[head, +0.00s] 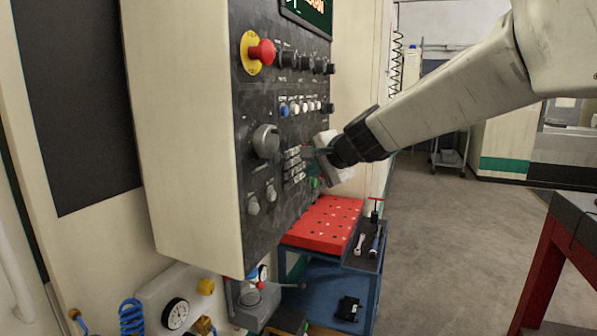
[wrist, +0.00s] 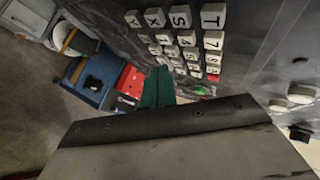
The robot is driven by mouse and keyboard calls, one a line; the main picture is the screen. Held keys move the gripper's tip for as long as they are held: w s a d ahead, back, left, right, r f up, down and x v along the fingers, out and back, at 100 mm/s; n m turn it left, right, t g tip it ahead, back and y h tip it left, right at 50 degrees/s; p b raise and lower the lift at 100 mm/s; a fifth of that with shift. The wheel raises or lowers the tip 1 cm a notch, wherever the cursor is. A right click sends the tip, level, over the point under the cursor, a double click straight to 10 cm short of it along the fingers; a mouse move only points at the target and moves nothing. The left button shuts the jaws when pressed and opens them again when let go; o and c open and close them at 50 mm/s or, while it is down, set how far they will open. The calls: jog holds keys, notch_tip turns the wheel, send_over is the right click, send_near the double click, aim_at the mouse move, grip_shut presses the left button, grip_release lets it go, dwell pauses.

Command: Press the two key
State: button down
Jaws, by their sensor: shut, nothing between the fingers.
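The keypad shows side-on in the head view on the dark control panel (head: 262,105), with its legends unreadable there. In the wrist view, pale keys stand in rows, with T, S, X and Y nearest. The two key (wrist: 171,50) appears to be the small pale key behind the 3 key (wrist: 164,38); its legend is tiny. My gripper (wrist: 157,82) is shut and empty, its green fingers just below the keys in the wrist view. In the head view, my gripper (head: 309,151) points left at the keypad. I cannot tell whether the fingertips touch a key.
The panel also carries a red emergency stop button (head: 262,52), a large grey knob (head: 266,141) and small coloured buttons. Below stands a blue cart (head: 330,285) with a red perforated plate (head: 322,226) and tools. Floor (head: 440,250) is open to the right.

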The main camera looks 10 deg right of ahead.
jog(key=shift+w+a, duration=0.1)
jog(key=shift+w+a, duration=0.2)
jog(key=shift+a, duration=0.05)
dwell(0.3)
jog(key=shift+w+a, duration=0.25)
jog(key=shift+a, duration=0.05)
dwell(0.6)
dwell(0.4)
jog(key=shift+s+d, duration=0.5)
jog(key=shift+d, duration=0.15)
jog(key=shift+d, duration=0.1)
jog(key=s+d, duration=0.1)
jog(key=d, duration=0.1)
jog(key=s+d, duration=0.2)
jog(key=shift+w+a, duration=0.1)
dwell(2.8)
